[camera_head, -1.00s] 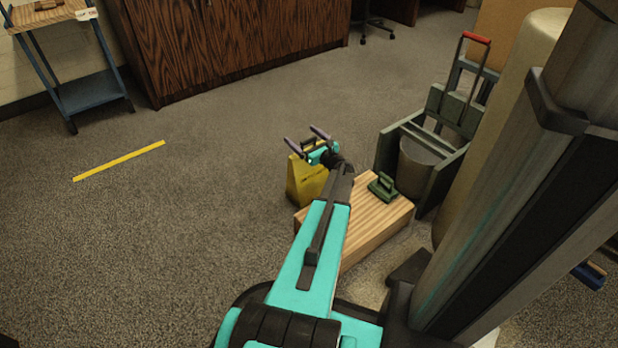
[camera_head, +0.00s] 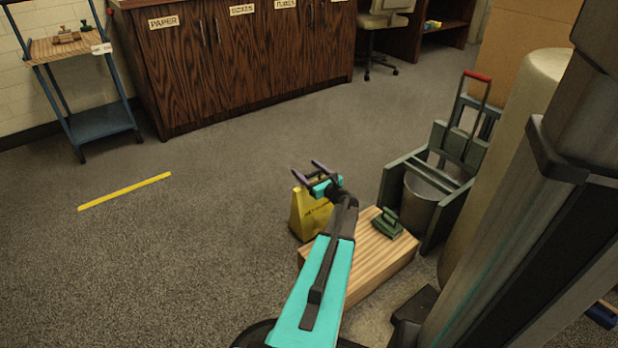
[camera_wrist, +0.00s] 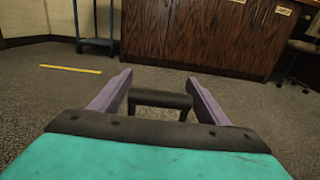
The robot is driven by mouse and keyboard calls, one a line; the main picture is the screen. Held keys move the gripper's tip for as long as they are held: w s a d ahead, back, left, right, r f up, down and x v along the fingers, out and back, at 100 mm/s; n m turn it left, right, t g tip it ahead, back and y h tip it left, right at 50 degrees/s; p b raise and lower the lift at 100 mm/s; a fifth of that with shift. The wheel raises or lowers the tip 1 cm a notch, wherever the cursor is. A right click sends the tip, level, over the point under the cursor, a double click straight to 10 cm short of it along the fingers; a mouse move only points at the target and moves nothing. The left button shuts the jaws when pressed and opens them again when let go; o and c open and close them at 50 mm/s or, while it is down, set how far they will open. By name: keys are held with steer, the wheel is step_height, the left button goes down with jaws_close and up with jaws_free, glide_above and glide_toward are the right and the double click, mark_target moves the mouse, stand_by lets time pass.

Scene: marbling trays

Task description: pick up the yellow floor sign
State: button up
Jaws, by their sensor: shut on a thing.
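The yellow floor sign (camera_head: 311,214) stands upright in the head view, just left of a wooden block. My gripper (camera_head: 308,171) is at its top, with purple fingers pointing away from me. In the wrist view my gripper (camera_wrist: 159,84) has its fingers on either side of a dark bar, the sign's handle (camera_wrist: 160,99). It is shut on this handle. My wrist and arm hide part of the sign's right side. The yellow body is not visible in the wrist view. I cannot tell whether the sign's foot touches the floor.
The wooden block (camera_head: 350,283) stands close right of the sign, with a green-handled tool (camera_head: 387,223) on it. A grey-green cart with a bucket (camera_head: 424,196) is behind it. Yellow tape (camera_head: 125,191) marks the carpet at left. Wooden cabinets (camera_head: 235,70) line the back. Open carpet lies left.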

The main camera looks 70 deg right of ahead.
step_height(320, 180, up, 9)
steer(key=p, duration=0.3)
steer(key=shift+p, duration=0.4)
steer(key=shift+w+r, duration=0.1)
steer(key=shift+r, duration=0.05)
